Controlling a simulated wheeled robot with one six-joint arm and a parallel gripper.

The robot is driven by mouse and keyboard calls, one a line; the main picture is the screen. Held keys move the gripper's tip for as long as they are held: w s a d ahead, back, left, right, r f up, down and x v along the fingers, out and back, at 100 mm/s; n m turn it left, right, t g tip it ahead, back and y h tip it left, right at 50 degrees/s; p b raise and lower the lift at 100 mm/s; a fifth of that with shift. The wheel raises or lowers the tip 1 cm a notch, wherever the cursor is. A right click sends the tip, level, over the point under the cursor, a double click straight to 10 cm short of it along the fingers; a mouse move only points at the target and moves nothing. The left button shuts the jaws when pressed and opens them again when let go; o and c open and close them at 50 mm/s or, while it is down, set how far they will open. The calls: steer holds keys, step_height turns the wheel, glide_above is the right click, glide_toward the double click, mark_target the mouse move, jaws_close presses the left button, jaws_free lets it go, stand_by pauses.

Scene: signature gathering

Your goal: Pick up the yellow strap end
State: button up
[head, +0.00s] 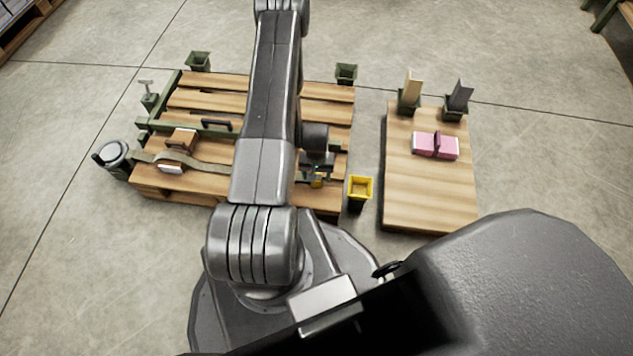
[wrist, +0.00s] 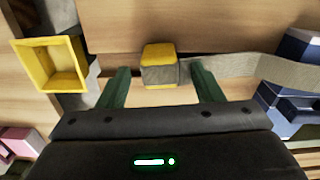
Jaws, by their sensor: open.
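The yellow strap end (wrist: 160,52) shows in the wrist view as a small block, yellow with a grey band, at the end of a grey strap (wrist: 240,66). In the head view a bit of its yellow (head: 317,181) shows just below my gripper, near the pallet's front right. My gripper (wrist: 158,82) is open, its two green fingers on either side of the strap end's near part. I cannot tell whether they touch it. In the head view my gripper (head: 317,172) is partly hidden by my arm. The strap (head: 210,166) also runs across the pallet's left part.
A yellow-rimmed bin (head: 360,188) stands right of the wooden pallet (head: 170,183). A wooden table (head: 430,200) with a pink block (head: 435,146) is farther right. A grey round device (head: 113,153) stands at the pallet's left. Blue blocks (wrist: 295,105) lie right in the wrist view.

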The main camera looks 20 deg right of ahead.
step_height(320, 180, down, 2)
steer(key=shift+f, duration=0.15)
steer(key=c, duration=1.1)
